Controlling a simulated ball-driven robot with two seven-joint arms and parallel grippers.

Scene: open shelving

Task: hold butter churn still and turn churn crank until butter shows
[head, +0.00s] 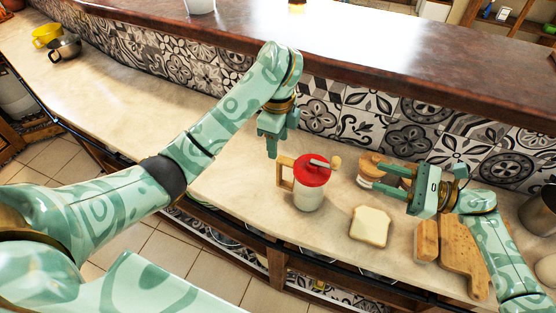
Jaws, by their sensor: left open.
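The butter churn (308,197) stands upright on the counter, a pale jar with a red lid (313,168). A wooden handle (284,175) sticks out on its left side. The churn crank (323,164) lies across the lid, its wooden knob (336,162) pointing right. No butter can be made out in the jar. My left gripper (272,152) is open, points down and sits just above and left of the handle, apart from the churn. My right gripper (372,174) points left with its fingers spread and empty, right of the knob and apart from it.
A slice of bread (370,225) lies right of the churn. A wooden-lidded jar (369,180) stands behind my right gripper's fingers. Wooden boards (461,252) lie further right, near a metal pot (540,211). A raised brown ledge (300,62) runs behind.

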